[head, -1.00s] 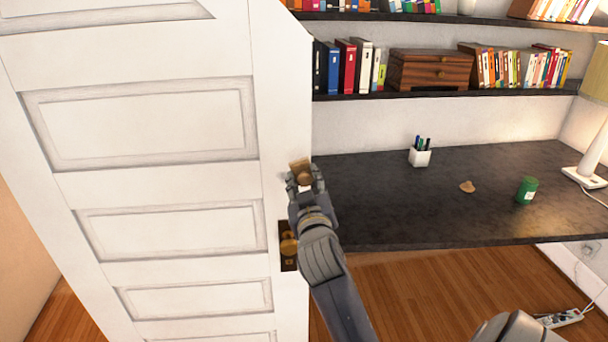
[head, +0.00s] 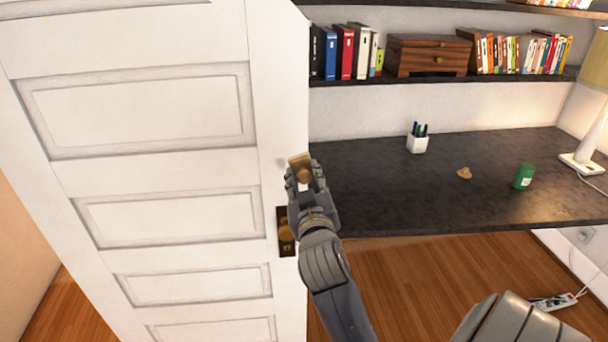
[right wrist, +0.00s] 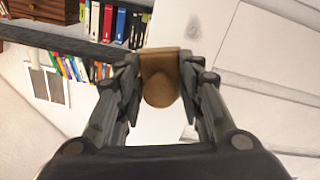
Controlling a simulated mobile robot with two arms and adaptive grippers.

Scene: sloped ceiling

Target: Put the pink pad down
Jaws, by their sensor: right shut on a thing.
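I see no clearly pink pad in either view. My right gripper (head: 305,176) is shut on a small brown piece (head: 299,160) with a flat top edge and a rounded lower part. In the right wrist view the brown piece (right wrist: 160,88) sits between the two fingers, whose sides partly cover it. In the head view the gripper is in front of the white door's right edge, beside the desk's left end. I cannot tell its distance from either. My left gripper is not in view.
The white panelled door (head: 150,165) has a brass knob (head: 286,230). The dark desk (head: 380,195) carries a white pen cup (head: 417,144), a small tan object (head: 464,173), a green can (head: 523,177) and a lamp (head: 582,162). The desk's front left is bare. Bookshelves hang above.

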